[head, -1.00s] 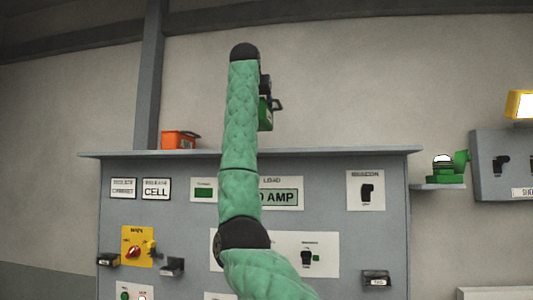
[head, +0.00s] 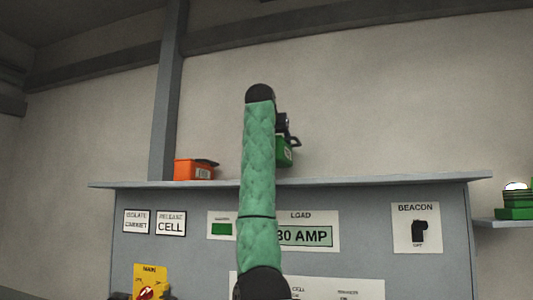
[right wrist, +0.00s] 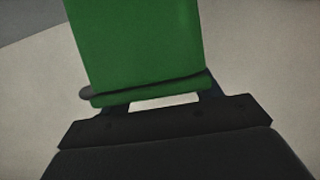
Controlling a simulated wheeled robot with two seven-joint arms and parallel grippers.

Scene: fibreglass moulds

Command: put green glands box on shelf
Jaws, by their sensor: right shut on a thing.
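The green glands box (head: 284,152) hangs from my right gripper (head: 288,134) in the head view, partly hidden behind my raised green-sleeved right arm. It appears just above the line of the grey shelf (head: 345,181) on top of the cabinet; I cannot tell how far in front of or over the shelf it is. In the right wrist view the green box (right wrist: 135,45) fills the upper middle, and my right gripper (right wrist: 145,105) is shut on it. My left gripper is out of view.
An orange box (head: 190,170) with a dark handle stands on the shelf at the left, beside a grey upright post (head: 168,95). The shelf right of my arm looks clear. Green objects (head: 515,205) sit on a small side ledge at the far right.

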